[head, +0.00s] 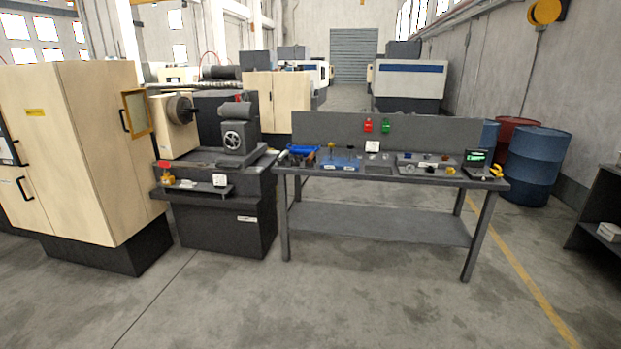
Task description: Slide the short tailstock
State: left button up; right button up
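A lathe stands left of centre in the head view. Its tailstock (238,138) is a short dark grey block with a round handwheel (233,141), sitting at the right end of the lathe bed (200,160). The chuck (181,110) is on the pale headstock (168,130) to the left, with a gap between it and the tailstock. Neither of my grippers is in view.
A beige cabinet (75,150) is at left. Blue and red barrels (535,165) stand at right. The floor in front is clear.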

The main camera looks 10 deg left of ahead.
aim_at(239, 118)
jog(key=i+u, duration=0.2)
jog(key=i, duration=0.45)
jog(key=i+u, duration=0.25)
jog(key=i, duration=0.4)
jog(key=i+l+u, duration=0.2)
jog(key=i, duration=0.4)
